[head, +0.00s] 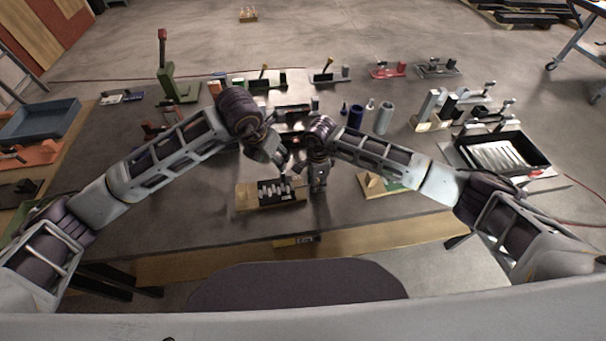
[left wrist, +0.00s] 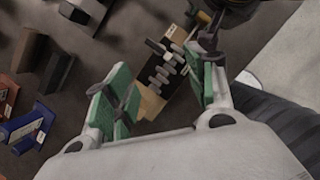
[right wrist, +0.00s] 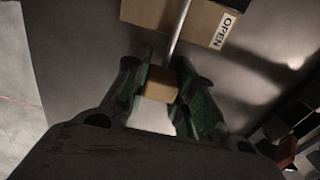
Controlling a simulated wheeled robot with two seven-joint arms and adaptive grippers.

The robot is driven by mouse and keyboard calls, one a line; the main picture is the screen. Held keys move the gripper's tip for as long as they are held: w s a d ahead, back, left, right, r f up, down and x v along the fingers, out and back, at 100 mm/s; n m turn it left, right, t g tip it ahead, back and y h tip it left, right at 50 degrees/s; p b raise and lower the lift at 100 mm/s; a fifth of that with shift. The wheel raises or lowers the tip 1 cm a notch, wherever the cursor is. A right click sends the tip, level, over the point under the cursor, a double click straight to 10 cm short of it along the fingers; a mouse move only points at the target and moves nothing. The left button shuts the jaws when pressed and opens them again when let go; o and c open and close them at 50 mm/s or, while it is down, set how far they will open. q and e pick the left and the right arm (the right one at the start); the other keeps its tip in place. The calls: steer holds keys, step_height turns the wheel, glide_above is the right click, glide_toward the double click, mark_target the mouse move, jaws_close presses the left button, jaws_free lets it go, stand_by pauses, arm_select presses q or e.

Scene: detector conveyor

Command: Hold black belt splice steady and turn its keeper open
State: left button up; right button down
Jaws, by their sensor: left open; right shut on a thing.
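The black belt splice (head: 275,190), with several pale metal bars across it, sits on a wooden board (head: 244,197) near the table's front. In the left wrist view the bars (left wrist: 163,66) show beyond and between the fingers. My left gripper (head: 280,163) is open just above and behind the splice; I cannot tell whether it touches. My right gripper (head: 318,186) points down just right of the splice. In the right wrist view its green pads are shut on a tan block (right wrist: 161,84). A thin metal rod (right wrist: 181,25) runs from the block towards a wooden board marked OPEN (right wrist: 222,30).
Another wooden board with a green part (head: 385,185) lies right of my right gripper. Blue and grey cylinders (head: 385,117) stand behind it. A black tray (head: 503,153) sits at the right, a blue-grey tray (head: 40,119) at the left. The front table strip is mostly clear.

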mark_target(283, 174)
arm_select(q)
steer(key=shift+o, duration=0.7)
steer(key=shift+s+d+f, duration=0.1)
steer(key=shift+s+f, duration=0.1)
steer(key=shift+f, duration=0.1)
steer(key=shift+w+a+r+m+g+h, duration=0.35)
steer(key=shift+w+a+r+m+g, duration=0.15)
steer(key=shift+m, duration=1.15)
steer(key=shift+w+a+r+m+g+h, duration=0.45)
steer(key=shift+w+a+m, duration=0.15)
steer(key=shift+m, duration=1.1)
steer(key=shift+w+a+r+m+g+h, duration=0.3)
steer(key=shift+w+a+r+m+g, duration=0.2)
steer(key=shift+m, duration=1.15)
steer(key=shift+f, duration=0.1)
steer(key=shift+x, duration=5.95)
steer(key=shift+w, duration=0.15)
steer(key=shift+c, duration=0.4)
